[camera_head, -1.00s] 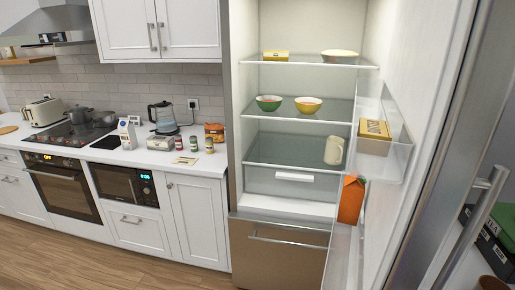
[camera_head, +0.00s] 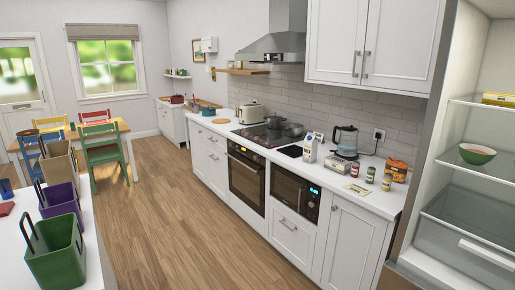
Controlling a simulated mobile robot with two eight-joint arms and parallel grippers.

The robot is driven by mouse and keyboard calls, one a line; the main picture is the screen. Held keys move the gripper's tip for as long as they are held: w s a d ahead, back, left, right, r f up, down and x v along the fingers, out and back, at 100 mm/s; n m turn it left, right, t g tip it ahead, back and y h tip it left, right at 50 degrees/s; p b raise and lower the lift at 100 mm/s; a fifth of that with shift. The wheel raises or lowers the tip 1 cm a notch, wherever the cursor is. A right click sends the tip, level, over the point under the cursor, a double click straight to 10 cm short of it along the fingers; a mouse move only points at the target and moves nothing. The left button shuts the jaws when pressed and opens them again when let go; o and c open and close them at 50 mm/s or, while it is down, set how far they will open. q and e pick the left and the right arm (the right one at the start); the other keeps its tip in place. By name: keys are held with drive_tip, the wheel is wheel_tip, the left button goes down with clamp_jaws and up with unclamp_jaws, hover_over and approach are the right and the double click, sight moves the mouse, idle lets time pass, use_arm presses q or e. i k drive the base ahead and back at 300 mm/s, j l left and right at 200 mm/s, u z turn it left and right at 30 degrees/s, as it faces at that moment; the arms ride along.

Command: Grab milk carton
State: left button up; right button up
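The milk carton (camera_head: 310,148), a small white and blue gable-top box, stands upright on the white counter (camera_head: 375,200), between the stove and the kettle. Neither of my grippers shows in the head view, so I cannot see whether they are open or shut.
A kettle (camera_head: 346,141), several jars and an orange packet (camera_head: 396,170) stand right of the carton. The open fridge (camera_head: 432,262) is at the right edge. A table with a green crate (camera_head: 57,256) and a purple crate (camera_head: 62,208) is at left. The wooden floor (camera_head: 185,215) between is clear.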

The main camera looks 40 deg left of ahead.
sight(311, 143)
drive_tip(key=u, duration=1.15)
drive_tip(key=i+j, duration=0.15)
drive_tip(key=i, duration=0.4)
drive_tip(key=i+j, duration=0.15)
drive_tip(key=i, duration=0.4)
drive_tip(key=i+j+u, duration=0.1)
drive_tip(key=i, duration=0.45)
